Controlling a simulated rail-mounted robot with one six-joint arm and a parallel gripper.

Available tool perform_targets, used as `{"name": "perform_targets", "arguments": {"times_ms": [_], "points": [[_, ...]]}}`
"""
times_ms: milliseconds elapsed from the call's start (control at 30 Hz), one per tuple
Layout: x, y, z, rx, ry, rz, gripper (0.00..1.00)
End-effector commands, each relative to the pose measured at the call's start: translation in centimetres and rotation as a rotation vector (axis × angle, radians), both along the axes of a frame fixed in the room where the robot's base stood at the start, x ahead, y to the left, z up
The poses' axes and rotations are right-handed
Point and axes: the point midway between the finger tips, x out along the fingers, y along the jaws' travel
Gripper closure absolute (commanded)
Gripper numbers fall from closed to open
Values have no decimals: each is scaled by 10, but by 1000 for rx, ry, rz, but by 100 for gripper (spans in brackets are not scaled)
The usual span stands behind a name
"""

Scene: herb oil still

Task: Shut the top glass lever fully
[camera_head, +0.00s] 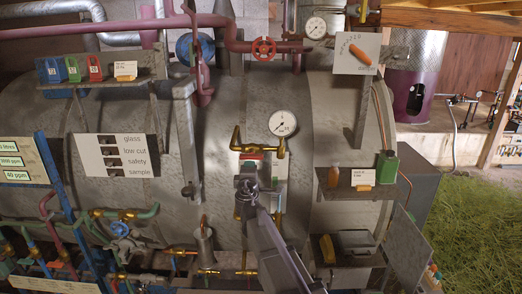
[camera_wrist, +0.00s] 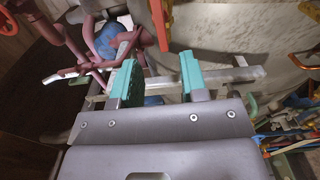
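The brass fitting at the top of the gauge glass (camera_head: 258,149) shows in the head view on the front of the big grey tank. A brass lever (camera_head: 237,136) stands roughly upright at its left end. My gripper (camera_head: 250,164) is just below the fitting in the picture and covers much of the glass. In the wrist view my gripper (camera_wrist: 160,80) has its two teal fingers well apart, with nothing held between them.
A round gauge (camera_head: 283,123) is just right of the fitting. A grey upright bar (camera_head: 186,140) stands to the left, and a label board (camera_head: 120,184) is farther left. A shelf (camera_head: 348,193) with a green can (camera_head: 387,167) is at right. Pipes and valves crowd the lower left.

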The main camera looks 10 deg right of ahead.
Motion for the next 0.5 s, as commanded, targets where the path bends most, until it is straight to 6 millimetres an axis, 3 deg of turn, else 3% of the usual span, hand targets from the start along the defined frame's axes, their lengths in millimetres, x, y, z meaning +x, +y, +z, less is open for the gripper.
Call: {"name": "perform_targets", "arguments": {"times_ms": [167, 500], "points": [[11, -3, 0, 2, 1, -4, 60], [84, -20, 0, 3, 0, -6, 60]]}}
